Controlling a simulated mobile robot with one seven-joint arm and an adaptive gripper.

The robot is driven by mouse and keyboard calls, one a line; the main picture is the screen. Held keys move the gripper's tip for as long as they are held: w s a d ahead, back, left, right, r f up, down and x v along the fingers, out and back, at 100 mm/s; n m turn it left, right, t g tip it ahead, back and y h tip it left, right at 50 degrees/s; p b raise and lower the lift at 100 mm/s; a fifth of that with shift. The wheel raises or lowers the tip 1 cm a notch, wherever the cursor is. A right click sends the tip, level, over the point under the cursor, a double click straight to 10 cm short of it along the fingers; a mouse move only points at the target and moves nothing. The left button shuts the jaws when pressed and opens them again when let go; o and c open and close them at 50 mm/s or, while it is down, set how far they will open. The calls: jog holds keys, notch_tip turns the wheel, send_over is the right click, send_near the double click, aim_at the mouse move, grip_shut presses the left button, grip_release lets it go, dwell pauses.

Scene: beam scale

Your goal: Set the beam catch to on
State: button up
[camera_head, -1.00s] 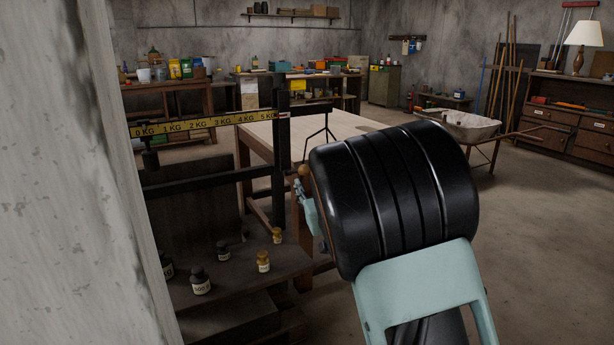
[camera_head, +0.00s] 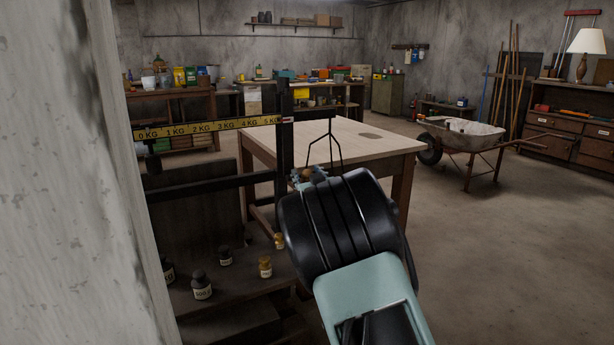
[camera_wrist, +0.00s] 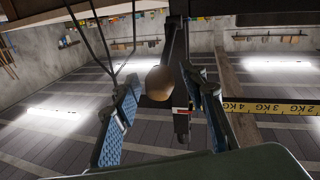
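The beam scale stands at the left in the head view, with a yellow weight strip (camera_head: 210,128) marked from 0 KG on its dark beam. A dark upright post (camera_head: 285,150) stands at the strip's right end. A round brown knob (camera_wrist: 158,82) shows in the wrist view, in front of a dark bar. I cannot tell which setting the catch is in. My gripper (camera_wrist: 160,78) is open, with one blue-padded finger on each side of the knob and gaps visible. In the head view the fingers (camera_head: 308,176) are small beside the knob, and my wrist hides what lies behind.
Several small dark and brass weights (camera_head: 202,286) stand on the scale's lower shelf. A wooden table (camera_head: 350,140) is close behind the scale. A pale wall (camera_head: 60,180) fills the left side.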

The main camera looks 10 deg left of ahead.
jog(key=shift+c, duration=0.2)
grip_shut()
jog(key=shift+r, duration=0.1)
